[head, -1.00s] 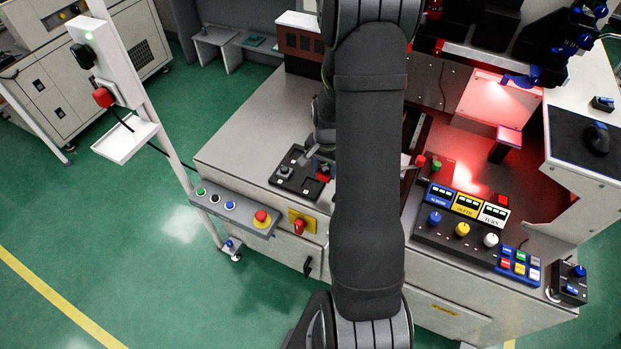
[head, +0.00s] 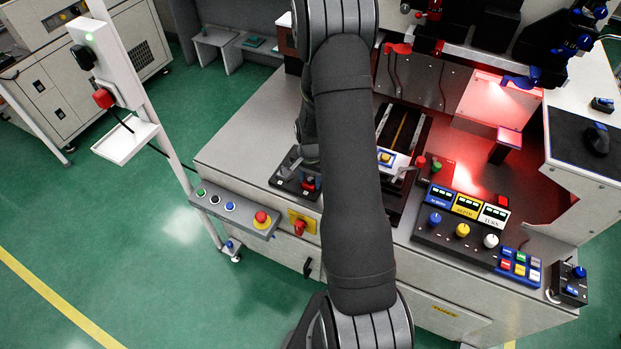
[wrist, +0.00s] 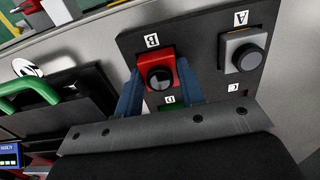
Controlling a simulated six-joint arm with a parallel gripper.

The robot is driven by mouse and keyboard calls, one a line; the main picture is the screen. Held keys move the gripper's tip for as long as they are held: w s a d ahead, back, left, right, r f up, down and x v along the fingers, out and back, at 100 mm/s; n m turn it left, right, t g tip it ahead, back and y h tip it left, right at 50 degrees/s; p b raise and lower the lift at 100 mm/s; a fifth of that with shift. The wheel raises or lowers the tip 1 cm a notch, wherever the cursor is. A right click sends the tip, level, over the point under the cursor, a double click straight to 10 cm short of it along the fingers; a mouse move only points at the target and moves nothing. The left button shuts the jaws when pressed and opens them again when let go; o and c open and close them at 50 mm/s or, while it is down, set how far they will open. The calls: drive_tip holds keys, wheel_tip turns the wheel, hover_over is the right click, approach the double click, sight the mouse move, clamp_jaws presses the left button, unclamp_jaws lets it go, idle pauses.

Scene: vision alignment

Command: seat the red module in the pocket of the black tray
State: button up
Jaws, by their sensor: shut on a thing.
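The black tray (head: 284,184), lettered A, B, C and D, lies at the left front of the bench; it fills the upper middle of the wrist view (wrist: 203,81). The red module (wrist: 140,62), with a round black top, is at letter B, between the two blue fingers of my gripper (wrist: 158,88). The gripper is shut on it. In the head view the red module (head: 309,186) shows low at the tray's right part, and my arm hides most of the gripper. Whether the module is fully down in a pocket I cannot tell.
A grey module (wrist: 243,53) with a dark round top sits at A, close to the red one. Green shows at D (wrist: 172,108).

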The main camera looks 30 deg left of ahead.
sight(310, 179)
drive_tip(key=shift+s+d+f, duration=0.1)
drive_tip(key=shift+s+f, duration=0.05)
drive_tip(key=shift+f, duration=0.5)
drive_tip(key=o, duration=0.9)
drive_tip(key=shift+o, duration=0.4)
drive_tip(key=shift+d, duration=0.15)
drive_tip(key=shift+r, duration=0.55)
wheel_tip(310, 179, up, 12)
drive_tip(key=shift+a, duration=0.25)
drive_tip(key=shift+r, duration=0.1)
